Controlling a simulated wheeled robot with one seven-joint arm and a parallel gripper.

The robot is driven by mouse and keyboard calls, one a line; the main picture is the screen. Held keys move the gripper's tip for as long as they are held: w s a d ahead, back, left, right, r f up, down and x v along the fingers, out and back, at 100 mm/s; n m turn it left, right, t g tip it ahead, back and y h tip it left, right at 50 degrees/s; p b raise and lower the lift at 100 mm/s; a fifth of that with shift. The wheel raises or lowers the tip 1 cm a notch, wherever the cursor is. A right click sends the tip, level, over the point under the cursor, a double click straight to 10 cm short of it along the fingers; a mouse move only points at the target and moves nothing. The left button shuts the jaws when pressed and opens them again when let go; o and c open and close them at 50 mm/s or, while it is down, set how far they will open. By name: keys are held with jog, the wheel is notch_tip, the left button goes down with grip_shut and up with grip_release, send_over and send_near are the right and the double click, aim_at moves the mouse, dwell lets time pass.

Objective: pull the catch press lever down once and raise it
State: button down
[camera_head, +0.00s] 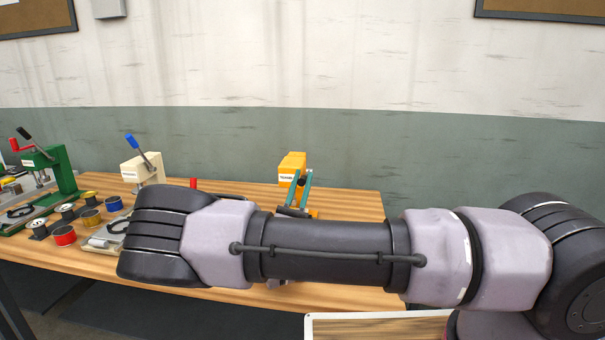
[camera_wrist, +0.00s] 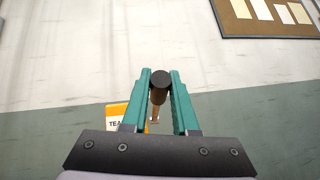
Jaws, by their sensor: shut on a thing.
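An orange press (camera_head: 292,163) stands near the back of the wooden table, with a white label I cannot fully read. It also shows in the wrist view (camera_wrist: 115,112), partly covered by my gripper. My gripper (camera_head: 303,174) has teal fingers pointing up in front of this press. In the wrist view my gripper (camera_wrist: 160,88) is shut on a lever (camera_wrist: 161,77) with a dark round end and a brownish shaft. The lever's end sits between the fingertips. My own arm hides the lower part of the press in the head view.
A beige press (camera_head: 143,169) with a blue-tipped lever and a green press (camera_head: 60,165) with red and black handles stand at left. Several small tins (camera_head: 89,217) lie near them. The wooden table (camera_head: 345,199) is bare right of the orange press. A wall stands behind.

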jog(key=shift+f+h, duration=0.3)
jog(key=shift+f, duration=0.15)
jog(key=c, duration=0.7)
grip_release()
jog(key=shift+s+f, duration=0.15)
jog(key=shift+f, duration=0.05)
jog(key=s+a, duration=0.1)
jog(key=s, duration=0.2)
jog(key=s+a, duration=0.2)
jog(key=s, duration=0.2)
jog(key=s+a, duration=0.2)
jog(key=s, duration=0.2)
jog(key=shift+s+a+f, duration=0.1)
jog(key=shift+s+f, duration=0.15)
jog(key=shift+f, duration=0.05)
